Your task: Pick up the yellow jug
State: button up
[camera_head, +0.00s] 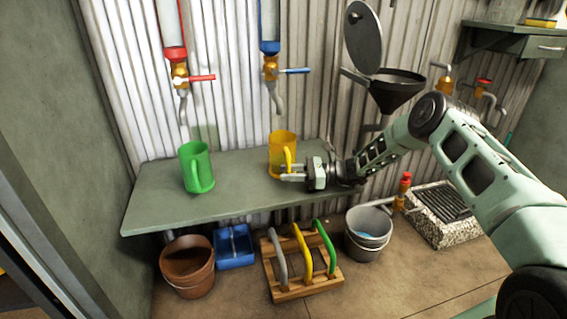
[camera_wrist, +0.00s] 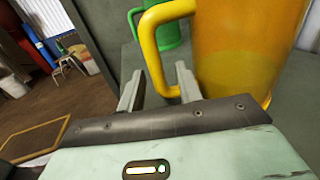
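The yellow jug (camera_head: 280,150) stands upright on the grey-green shelf (camera_head: 233,196) against the corrugated wall. Its handle faces my gripper (camera_head: 285,173), which reaches in from the right at the jug's lower part. In the wrist view the yellow jug (camera_wrist: 245,50) fills the upper right. Its handle (camera_wrist: 150,55) curves down between the two fingers of my gripper (camera_wrist: 157,82). The fingers are apart, one on each side of the handle, with a gap visible. Contact with the handle cannot be told.
A green jug (camera_head: 197,168) stands to the left on the shelf. Red (camera_head: 179,77) and blue (camera_head: 270,68) taps hang above, and a black funnel (camera_head: 398,88) is to the right. Buckets (camera_head: 365,242), a blue tray (camera_head: 235,247) and a wooden rack (camera_head: 300,275) are on the floor.

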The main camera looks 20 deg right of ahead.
aim_at(289, 161)
jog(key=shift+w+a, duration=0.1)
jog(key=shift+a, duration=0.05)
grip_shut()
jog(key=shift+r, duration=0.1)
jog(key=shift+r, duration=0.4)
notch_tip(289, 161, up, 3)
jog(key=shift+r+p, duration=0.15)
jog(key=shift+p, duration=0.8)
jog(key=v, duration=0.5)
jog(key=p+v, duration=0.1)
jog(key=v, duration=0.5)
jog(key=p+v, duration=0.1)
jog(key=v, duration=0.5)
jog(key=shift+f, duration=0.35)
jog(key=shift+d+r, duration=0.1)
jog(key=shift+d, duration=0.35)
jog(key=shift+r, duration=0.1)
